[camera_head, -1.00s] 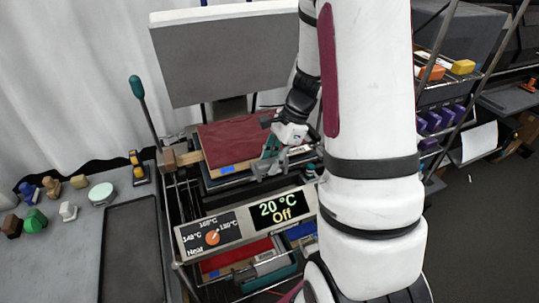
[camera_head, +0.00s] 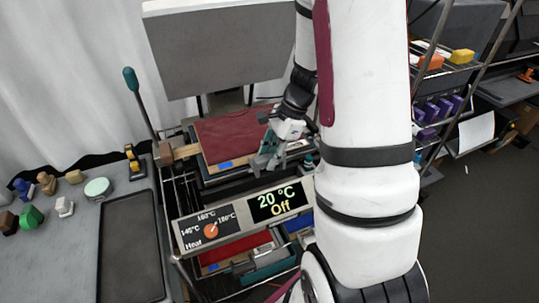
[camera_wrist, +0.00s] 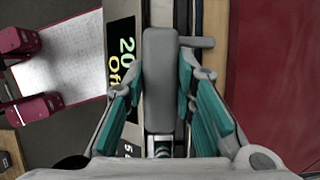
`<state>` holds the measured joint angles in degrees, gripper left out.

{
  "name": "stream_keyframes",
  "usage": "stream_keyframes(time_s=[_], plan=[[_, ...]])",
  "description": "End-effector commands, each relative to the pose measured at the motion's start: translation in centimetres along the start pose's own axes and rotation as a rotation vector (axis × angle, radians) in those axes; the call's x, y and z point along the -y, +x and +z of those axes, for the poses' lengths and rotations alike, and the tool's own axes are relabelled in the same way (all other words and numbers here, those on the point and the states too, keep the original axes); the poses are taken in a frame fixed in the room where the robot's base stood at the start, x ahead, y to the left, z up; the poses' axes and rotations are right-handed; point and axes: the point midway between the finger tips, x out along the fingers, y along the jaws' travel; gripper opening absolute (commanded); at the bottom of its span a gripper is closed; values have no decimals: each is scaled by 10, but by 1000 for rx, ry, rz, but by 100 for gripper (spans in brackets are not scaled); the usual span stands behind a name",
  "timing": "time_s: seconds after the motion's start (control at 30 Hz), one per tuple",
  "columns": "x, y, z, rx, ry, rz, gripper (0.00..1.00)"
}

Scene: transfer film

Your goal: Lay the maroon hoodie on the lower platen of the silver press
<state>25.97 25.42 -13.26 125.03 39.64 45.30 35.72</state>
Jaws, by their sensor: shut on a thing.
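The maroon hoodie (camera_head: 232,137) lies flat on the lower platen (camera_head: 222,176) of the silver press, and its cloth (camera_wrist: 275,75) fills the right of the wrist view. The grey upper platen (camera_head: 222,52) is raised and tilted back above it. My gripper (camera_head: 262,164) is at the platen's front edge, beside the hoodie and not on it. In the wrist view my teal fingers (camera_wrist: 160,85) are shut on a grey handle (camera_wrist: 162,60) in front of the platen. The fingers partly hide the handle.
The control panel (camera_head: 240,215) in front reads 20 °C, Off. A teal-knobbed lever (camera_head: 140,105) stands left of the press. A grey table (camera_head: 70,240) at left carries several small blocks and a dark tray (camera_head: 130,250). Shelving (camera_head: 440,90) stands at right.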

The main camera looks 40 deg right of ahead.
Motion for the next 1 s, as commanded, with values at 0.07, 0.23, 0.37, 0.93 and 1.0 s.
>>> stream_keyframes(time_s=[0.07, 0.23, 0.37, 0.93, 1.0], plan=[[0, 0, 0, 0, -1, -1, 38], [0, 0, 0, 0, 0, -1, 48], [0, 0, 0, 0, 1, 1, 48], [1, -82, 0, -1, -1, -5, 48], [1, -94, 0, -2, -1, -4, 48]])
